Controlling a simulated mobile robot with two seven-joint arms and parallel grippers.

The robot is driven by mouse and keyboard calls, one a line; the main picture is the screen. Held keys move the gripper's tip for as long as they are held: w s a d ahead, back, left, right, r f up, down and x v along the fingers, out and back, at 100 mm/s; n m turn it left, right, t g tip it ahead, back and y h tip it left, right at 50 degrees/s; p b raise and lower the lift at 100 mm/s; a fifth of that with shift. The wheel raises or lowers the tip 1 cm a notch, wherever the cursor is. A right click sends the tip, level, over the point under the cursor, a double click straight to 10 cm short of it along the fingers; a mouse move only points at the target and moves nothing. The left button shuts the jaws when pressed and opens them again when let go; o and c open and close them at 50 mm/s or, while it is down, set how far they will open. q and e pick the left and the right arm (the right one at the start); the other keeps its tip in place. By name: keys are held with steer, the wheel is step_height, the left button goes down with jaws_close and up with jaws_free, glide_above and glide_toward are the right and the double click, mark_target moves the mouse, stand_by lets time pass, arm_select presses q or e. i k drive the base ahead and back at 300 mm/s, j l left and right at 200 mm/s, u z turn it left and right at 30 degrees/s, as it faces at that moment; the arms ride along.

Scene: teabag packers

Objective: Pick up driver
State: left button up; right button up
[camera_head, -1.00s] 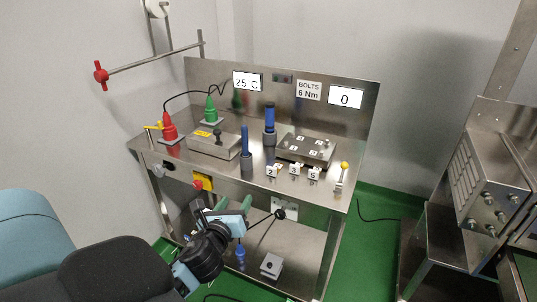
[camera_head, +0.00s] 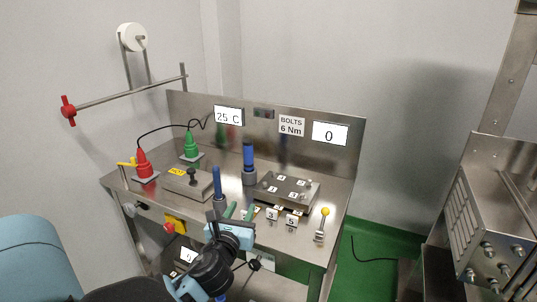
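Two upright blue-handled tools stand in dark holders on the metal bench; I cannot tell which one is the driver. The shorter blue tool (camera_head: 217,182) is at the front, and the taller blue tool (camera_head: 249,156) is behind it to the right. My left gripper (camera_head: 239,211) is at the bench's front edge. My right gripper is not in view.
A metal plate block (camera_head: 287,188) with numbered labels sits right of the tools, with numbered white blocks (camera_head: 291,220) before it. A yellow-knobbed lever (camera_head: 325,212) stands at the right. A metal box (camera_head: 187,184), a red plug (camera_head: 142,163) and a green plug (camera_head: 190,146) are left.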

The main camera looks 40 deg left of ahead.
mark_target(247, 143)
steer(key=i+u, duration=0.15)
steer(key=i, duration=0.25)
steer(key=i+l+u, duration=0.15)
steer(key=i, duration=0.25)
steer(key=i+l+u, duration=0.15)
steer(key=i, duration=0.25)
steer(key=i+l+u, duration=0.15)
steer(key=u, duration=0.15)
steer(key=i+l+u, duration=0.3)
steer(key=i+j, duration=0.05)
